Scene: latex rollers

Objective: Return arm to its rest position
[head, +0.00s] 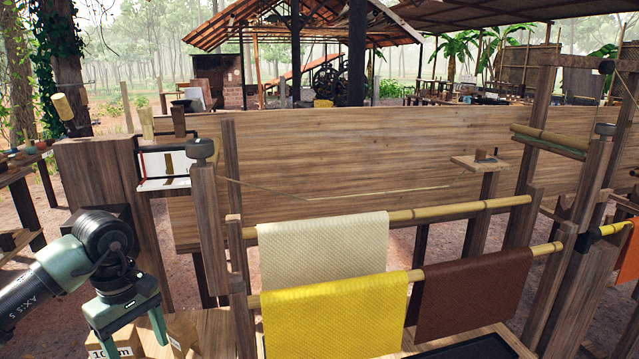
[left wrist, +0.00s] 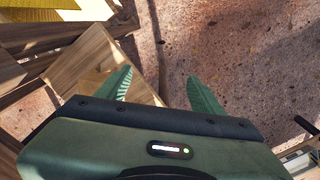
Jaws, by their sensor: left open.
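My left gripper (head: 131,338) comes in from the left in the head view, pointing down near a wooden bench at the lower left. In the left wrist view its two green fingers (left wrist: 158,92) are spread apart with nothing between them. Brown ground and the edge of a wooden board (left wrist: 97,62) lie beyond the fingers. My right gripper is not in either view.
A wooden rack holds a cream sheet (head: 322,250), a yellow sheet (head: 335,320) and a brown sheet (head: 473,293) on bamboo poles, right of my left arm. A wooden post (head: 207,220) stands close to it. A small labelled block (head: 112,347) sits beside the gripper.

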